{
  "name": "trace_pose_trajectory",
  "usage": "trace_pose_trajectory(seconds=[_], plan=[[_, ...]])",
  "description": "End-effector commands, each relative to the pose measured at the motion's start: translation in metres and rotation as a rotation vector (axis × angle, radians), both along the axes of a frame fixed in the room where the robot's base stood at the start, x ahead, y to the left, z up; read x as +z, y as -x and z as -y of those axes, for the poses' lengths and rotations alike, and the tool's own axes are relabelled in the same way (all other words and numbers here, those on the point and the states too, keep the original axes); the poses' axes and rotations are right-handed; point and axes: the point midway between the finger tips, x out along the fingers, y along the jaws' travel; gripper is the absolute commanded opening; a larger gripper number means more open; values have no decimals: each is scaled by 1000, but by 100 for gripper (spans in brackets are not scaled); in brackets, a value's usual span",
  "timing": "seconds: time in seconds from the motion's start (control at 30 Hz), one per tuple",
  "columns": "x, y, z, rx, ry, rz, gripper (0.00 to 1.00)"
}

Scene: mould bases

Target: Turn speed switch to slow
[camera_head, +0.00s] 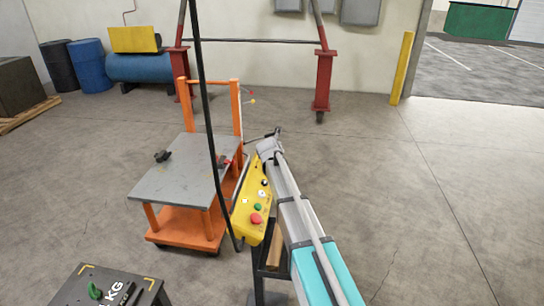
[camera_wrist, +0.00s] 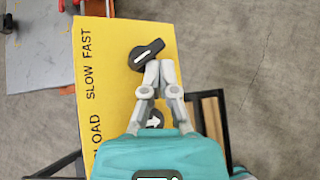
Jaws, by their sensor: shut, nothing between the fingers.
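The speed switch (camera_wrist: 148,54) is a black knob with a white mark, on a yellow panel (camera_wrist: 110,20) under the printed words SLOW and FAST. In the wrist view its bar is tilted, and the white mark lies toward the lower-left end, on the SLOW side. My gripper (camera_wrist: 159,68) is shut and empty. Its fingertips are at the lower right side of the knob; I cannot tell whether they touch it. A second knob (camera_wrist: 155,120) shows partly behind the fingers, near the word LOAD. In the head view the yellow control box (camera_head: 243,222) stands beside my arm.
A red button (camera_head: 256,218) and a green button (camera_head: 257,207) sit on the box. An orange cart with a grey top (camera_head: 175,185) stands close on its left. A black cable (camera_head: 208,110) hangs down past the box. The floor at right is clear.

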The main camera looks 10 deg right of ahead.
Motion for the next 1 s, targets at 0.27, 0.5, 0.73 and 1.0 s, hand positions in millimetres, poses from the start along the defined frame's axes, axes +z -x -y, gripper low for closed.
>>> trace_pose_trajectory(seconds=[0.27, 0.5, 0.73, 1.0], plan=[[4, -5, -6, 3, -1, 2, 0], [7, -11, -12, 5, 0, 4, 0], [8, -14, -13, 6, 2, 5, 0], [8, -14, -14, 5, 1, 5, 0]])
